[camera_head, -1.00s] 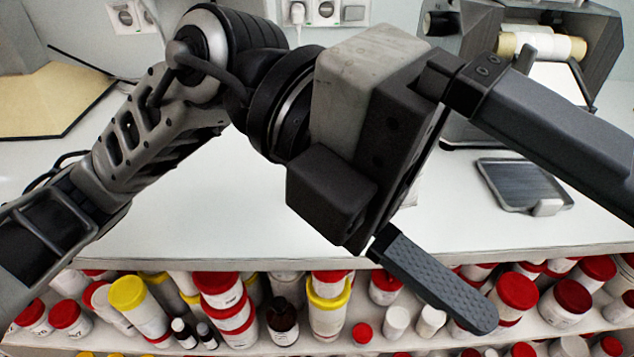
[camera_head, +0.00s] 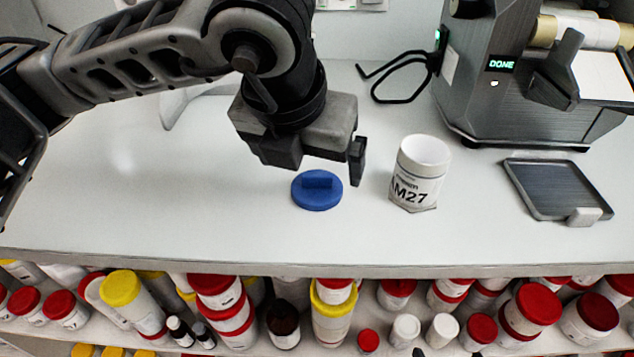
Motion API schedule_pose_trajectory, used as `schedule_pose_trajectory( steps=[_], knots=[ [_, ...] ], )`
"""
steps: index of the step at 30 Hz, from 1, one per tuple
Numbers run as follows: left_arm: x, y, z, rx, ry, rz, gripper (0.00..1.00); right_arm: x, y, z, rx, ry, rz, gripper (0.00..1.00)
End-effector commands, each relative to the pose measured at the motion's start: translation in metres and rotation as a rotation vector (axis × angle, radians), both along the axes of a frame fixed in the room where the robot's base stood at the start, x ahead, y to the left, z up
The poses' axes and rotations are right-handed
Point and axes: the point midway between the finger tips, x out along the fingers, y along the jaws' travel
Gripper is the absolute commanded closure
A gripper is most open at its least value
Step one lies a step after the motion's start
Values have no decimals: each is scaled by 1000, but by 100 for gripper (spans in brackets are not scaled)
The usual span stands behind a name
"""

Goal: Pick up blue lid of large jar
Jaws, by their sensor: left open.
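The blue lid (camera_head: 317,197) lies flat on the white counter with its raised grip bar upward. The white jar (camera_head: 421,172), labelled with text ending in "M27", stands upright and open to the right of the lid. My left gripper (camera_head: 318,165) hangs just above and behind the lid, pointing down. It is open and empty. One finger shows clearly, between the lid and the jar; the other is hard to make out against the gripper body. I cannot tell the exact gap above the lid. My right gripper is not in view.
A grey machine (camera_head: 490,90) with a display reading "DONE" stands at the back right. A dark tray (camera_head: 555,185) lies in front of it. A shelf below the counter's front edge (camera_head: 300,270) holds several capped jars. The counter left of the lid is clear.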

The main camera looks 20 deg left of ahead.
Motion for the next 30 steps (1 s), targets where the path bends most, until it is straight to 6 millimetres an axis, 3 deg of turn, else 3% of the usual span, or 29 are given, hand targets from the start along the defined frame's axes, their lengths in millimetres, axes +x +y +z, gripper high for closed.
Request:
schedule_pose_trajectory(
  steps=[8, 18, 26, 30],
  knots=[
    [9, 0, -21, -1, 2, 0, 5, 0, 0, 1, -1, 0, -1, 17],
    [28, 3, -61, 0, 2, -1, 5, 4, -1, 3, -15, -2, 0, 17],
    [29, 3, -63, -1, 1, -2, 5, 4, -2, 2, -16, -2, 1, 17],
    [29, 3, -63, -1, 1, -2, 42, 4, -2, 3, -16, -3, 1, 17]
  ],
)
